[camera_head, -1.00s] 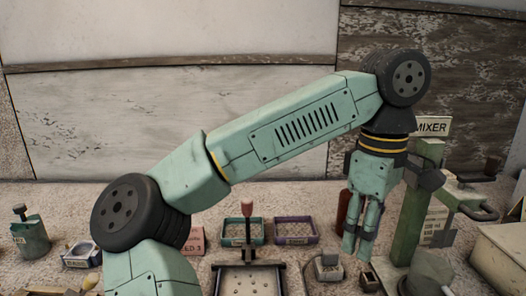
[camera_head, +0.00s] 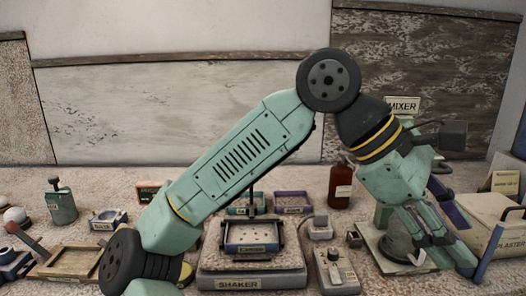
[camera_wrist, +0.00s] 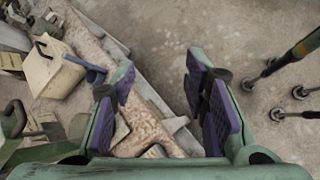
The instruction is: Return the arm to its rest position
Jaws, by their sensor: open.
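My gripper (camera_head: 448,245) hangs at the right in the head view, tilted down and to the right, in front of the mixer and left of the plaster box. In the wrist view my gripper (camera_wrist: 160,100) shows its two purple-padded fingers wide apart with nothing between them. Beyond the fingers lie the table's edge and the floor. My arm is bent, with its elbow wheel high in the middle of the head view.
The mixer (camera_head: 402,105) stands behind my gripper, and the plaster box (camera_head: 490,222) is at its right, also in the wrist view (camera_wrist: 52,70). The shaker (camera_head: 250,280) is at front centre. A brown bottle (camera_head: 340,188) stands behind. Thin dark legs (camera_wrist: 285,75) stand on the floor.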

